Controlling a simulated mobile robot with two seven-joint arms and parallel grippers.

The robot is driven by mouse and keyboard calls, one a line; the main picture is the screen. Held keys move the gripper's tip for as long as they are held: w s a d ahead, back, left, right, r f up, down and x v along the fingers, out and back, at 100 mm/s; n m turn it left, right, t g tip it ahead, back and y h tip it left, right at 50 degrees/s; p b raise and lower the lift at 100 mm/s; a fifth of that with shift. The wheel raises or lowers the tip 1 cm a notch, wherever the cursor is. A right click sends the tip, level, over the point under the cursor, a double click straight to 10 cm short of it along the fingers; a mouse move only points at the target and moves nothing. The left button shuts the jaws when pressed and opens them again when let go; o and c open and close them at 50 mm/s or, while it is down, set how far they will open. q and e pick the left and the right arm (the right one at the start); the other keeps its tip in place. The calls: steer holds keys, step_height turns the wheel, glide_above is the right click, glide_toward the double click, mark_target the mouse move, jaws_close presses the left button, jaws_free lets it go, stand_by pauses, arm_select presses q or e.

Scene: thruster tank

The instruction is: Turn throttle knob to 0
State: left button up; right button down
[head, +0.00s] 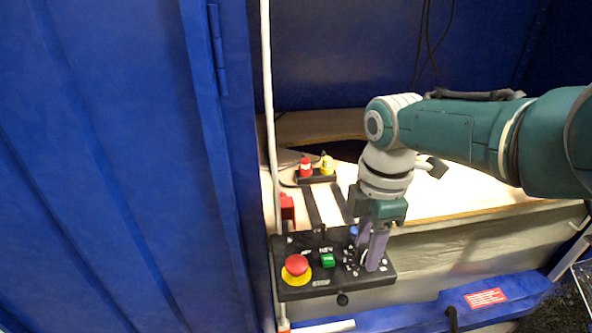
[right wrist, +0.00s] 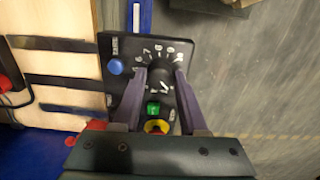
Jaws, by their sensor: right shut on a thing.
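The black control panel (head: 318,291) is at the lower middle of the head view, mounted at the front edge of the tank. It bears a red emergency button on a yellow base (head: 295,265), a green switch (head: 327,260) and a blue button (right wrist: 116,67). The throttle knob (right wrist: 159,80) is black, with white marks around it. My right gripper (right wrist: 160,76) points down at the panel and is shut on the throttle knob, one finger on each side. The knob's pointer is too small to read. My left gripper is not in view.
A blue container door (head: 120,160) fills the left side. A white pole (head: 268,120) stands beside the panel. Behind the panel, a small box with red and yellow knobs (head: 317,174) sits on the pale tank top. A blue ledge with a red label (head: 486,298) is at lower right.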

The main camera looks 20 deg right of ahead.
mark_target(367, 250)
steer(key=shift+c, duration=2.2)
jaws_free()
step_height(367, 250, up, 9)
steer(key=p, duration=0.6)
steer(key=shift+f+p, duration=0.1)
steer(key=shift+p, duration=0.2)
steer(key=shift+r, duration=0.55)
